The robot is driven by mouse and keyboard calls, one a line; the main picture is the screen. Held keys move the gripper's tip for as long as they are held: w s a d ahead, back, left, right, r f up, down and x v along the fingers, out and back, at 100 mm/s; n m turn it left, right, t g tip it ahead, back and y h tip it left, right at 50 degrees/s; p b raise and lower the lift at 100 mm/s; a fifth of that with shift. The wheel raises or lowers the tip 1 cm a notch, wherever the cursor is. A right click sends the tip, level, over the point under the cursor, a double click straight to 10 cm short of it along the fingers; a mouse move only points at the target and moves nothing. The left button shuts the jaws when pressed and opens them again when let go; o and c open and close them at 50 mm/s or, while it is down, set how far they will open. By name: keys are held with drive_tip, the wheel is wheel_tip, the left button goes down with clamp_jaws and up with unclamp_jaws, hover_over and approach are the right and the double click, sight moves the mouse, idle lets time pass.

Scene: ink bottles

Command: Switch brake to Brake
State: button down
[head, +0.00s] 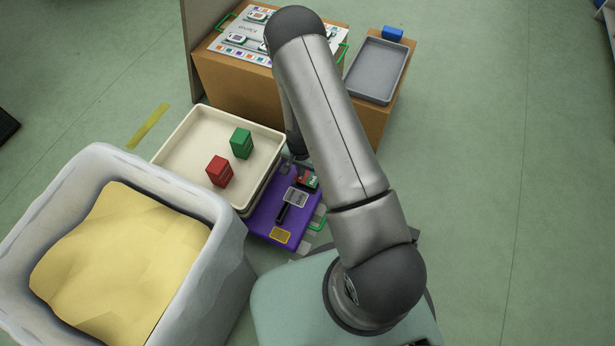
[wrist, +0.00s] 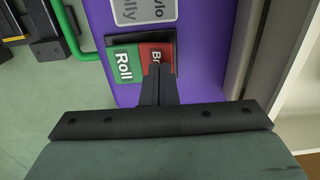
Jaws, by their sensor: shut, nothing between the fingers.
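The brake switch shows in the wrist view as a green half marked "Roll" (wrist: 124,64) beside a red half marked "Br…" (wrist: 148,50). The rest of the red half's word is hidden by my fingers. The switch sits on a purple panel (wrist: 205,50), and in the head view the switch (head: 309,180) is on the purple trolley (head: 268,205). My gripper (wrist: 157,72) is shut and empty, with its fingertips over the red half. I cannot tell whether they touch it or which half is pressed down. In the head view my arm largely hides my gripper.
A cream tray (head: 185,140) with a red box (head: 219,171) and a green box (head: 241,143) stands left of the switch. A white bin (head: 223,262) with yellow cloth is at lower left. A brown cabinet (head: 228,88) stands behind. Open floor lies to the right.

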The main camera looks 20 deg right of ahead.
drive_tip(key=shift+f+b, duration=0.35)
drive_tip(key=shift+f, duration=0.15)
drive_tip(key=shift+r+p, duration=2.6)
drive_tip(key=shift+r, duration=1)
